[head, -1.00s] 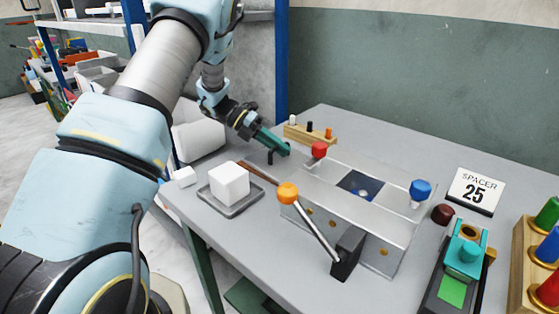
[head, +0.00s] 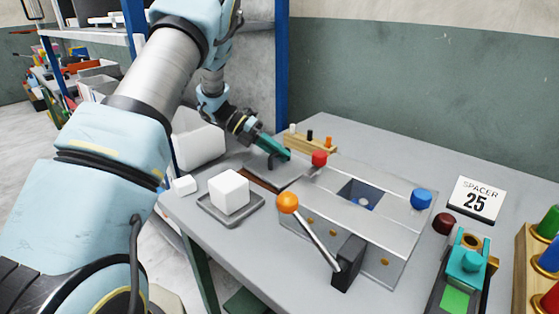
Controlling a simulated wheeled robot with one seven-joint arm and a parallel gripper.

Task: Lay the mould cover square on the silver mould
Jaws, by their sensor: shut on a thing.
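The silver mould (head: 325,192) is a long metal block in the middle of the table. My gripper (head: 282,154), with teal fingers, is left of the mould's far end. It is shut on the black handle of a flat grey plate, seemingly the mould cover (head: 284,178). The plate is beside the mould, over a brown strip; whether it touches the table I cannot tell. The exact grip is too small to see.
A lever with an orange ball (head: 288,202) rises at the mould's near side. A white block (head: 229,190) sits on a grey tray (head: 232,217). A peg stand (head: 312,146) is behind the gripper. A "SPACER 25" card (head: 475,199) and a teal device (head: 462,262) stand to the right.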

